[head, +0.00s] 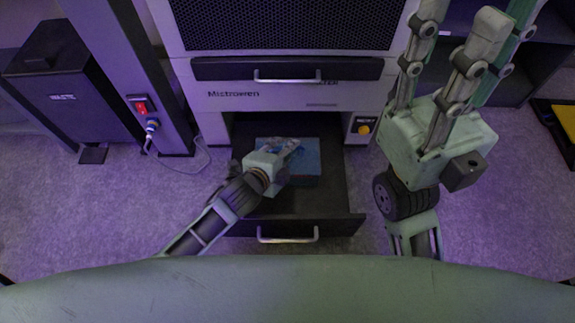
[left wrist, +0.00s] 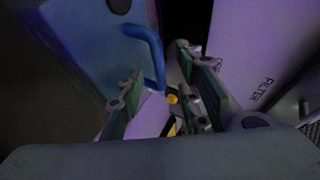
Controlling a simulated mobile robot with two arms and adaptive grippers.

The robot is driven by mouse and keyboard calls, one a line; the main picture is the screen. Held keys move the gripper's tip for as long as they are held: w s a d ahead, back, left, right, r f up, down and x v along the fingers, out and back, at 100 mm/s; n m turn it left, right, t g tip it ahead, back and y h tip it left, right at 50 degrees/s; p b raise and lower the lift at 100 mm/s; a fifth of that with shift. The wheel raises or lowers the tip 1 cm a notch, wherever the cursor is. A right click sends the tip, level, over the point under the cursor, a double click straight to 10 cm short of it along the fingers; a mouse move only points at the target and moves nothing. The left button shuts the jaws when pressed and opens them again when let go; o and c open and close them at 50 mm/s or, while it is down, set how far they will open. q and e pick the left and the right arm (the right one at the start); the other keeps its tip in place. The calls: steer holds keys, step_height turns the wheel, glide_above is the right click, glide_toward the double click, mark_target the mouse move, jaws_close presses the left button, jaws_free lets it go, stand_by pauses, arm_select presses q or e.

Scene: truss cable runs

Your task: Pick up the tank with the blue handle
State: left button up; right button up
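The blue tank (head: 305,160) lies in the open drawer, partly covered by my left gripper in the head view. In the left wrist view the tank (left wrist: 90,60) fills the upper left, and its blue handle (left wrist: 150,55) stands out from its side. My left gripper (head: 287,150) is over the tank. In the left wrist view its fingers (left wrist: 163,85) are apart, with the handle's end near the gap between them; I cannot tell if they touch. My right gripper (head: 455,35) is raised at the right, fingers spread and empty, tips near the top edge.
The dark drawer (head: 335,200) is pulled out from a grey cabinet (head: 290,97), its front with a handle facing me. A black case (head: 70,90) and a post with a red switch (head: 141,107) stand at left.

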arm_select(q)
steer(key=shift+b+x, duration=0.3)
steer(key=shift+x, duration=0.7)
steer(key=shift+c, duration=0.5)
jaws_close()
steer(key=shift+f, duration=0.1)
steer(key=shift+r, duration=0.3)
